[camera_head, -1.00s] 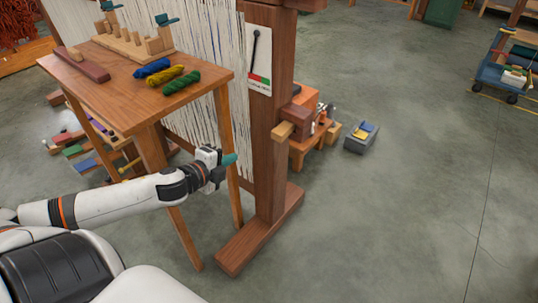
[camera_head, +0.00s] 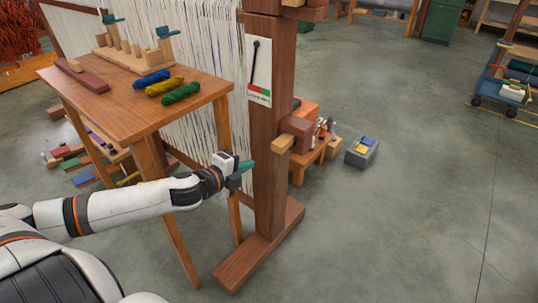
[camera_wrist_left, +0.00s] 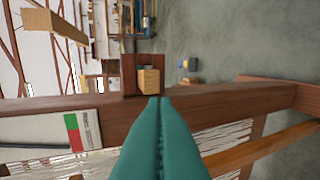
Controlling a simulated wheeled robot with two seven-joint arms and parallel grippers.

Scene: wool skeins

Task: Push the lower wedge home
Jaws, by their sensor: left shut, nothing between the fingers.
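The lower wedge (camera_head: 283,144) is a pale wooden block sticking out of the loom's dark upright post (camera_head: 269,110). In the left wrist view the wedge (camera_wrist_left: 149,81) shows its end face just beyond my fingertips, in a darker wooden block. My left gripper (camera_head: 249,165) has teal fingers pressed together and empty. In the head view it is left of the post and a little below the wedge. In the wrist view its fingertips (camera_wrist_left: 159,99) point toward the wedge; I cannot tell whether they touch it. My right gripper is not in view.
A wooden table (camera_head: 120,110) with blue, yellow and green skeins (camera_head: 181,93) stands left of the post. A card with a red and green band (camera_head: 259,73) hangs on the post. A pale block (camera_wrist_left: 52,22) shows upper left in the wrist view. Open floor lies to the right.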

